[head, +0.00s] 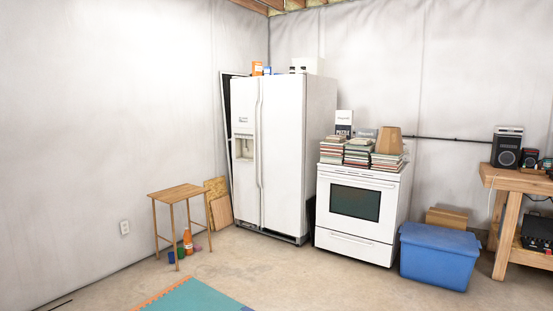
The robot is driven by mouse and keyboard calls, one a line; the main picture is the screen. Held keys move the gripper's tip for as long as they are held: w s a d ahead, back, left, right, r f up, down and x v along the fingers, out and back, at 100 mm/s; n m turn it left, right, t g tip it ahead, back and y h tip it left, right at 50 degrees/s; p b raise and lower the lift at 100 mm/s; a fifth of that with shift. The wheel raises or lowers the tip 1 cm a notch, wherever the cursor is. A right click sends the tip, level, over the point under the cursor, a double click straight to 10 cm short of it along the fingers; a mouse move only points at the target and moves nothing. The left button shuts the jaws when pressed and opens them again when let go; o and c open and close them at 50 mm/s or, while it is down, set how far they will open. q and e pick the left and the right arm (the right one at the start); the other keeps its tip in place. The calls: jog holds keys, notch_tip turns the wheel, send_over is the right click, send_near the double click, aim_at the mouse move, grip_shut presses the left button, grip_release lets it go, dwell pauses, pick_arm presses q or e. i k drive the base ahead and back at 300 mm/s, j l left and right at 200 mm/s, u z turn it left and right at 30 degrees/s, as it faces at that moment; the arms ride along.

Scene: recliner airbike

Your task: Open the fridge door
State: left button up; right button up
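A white side-by-side fridge (285,155) stands against the back wall, left of the middle of the head view. Its narrow left door (244,190) has a water and ice dispenser (243,147). Its wider right door (283,170) is plain. Two long vertical handles (259,145) sit side by side where the doors meet. Both doors look shut. Neither of my grippers shows in the head view.
A white stove (357,225) piled with books stands right of the fridge. A blue bin (438,258) and wooden workbench (513,183) are further right. A small wooden table (176,193) with bottles under it stands left. The floor before the fridge is open, with a teal mat (195,297).

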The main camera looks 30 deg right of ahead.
aim_at(282, 106)
jog(key=i+l+z, duration=0.3)
jog(key=i+z, duration=0.3)
jog(key=i, duration=0.2)
jog(key=i+l+z, duration=0.1)
jog(key=i+z, duration=0.2)
jog(key=i, duration=4.35)
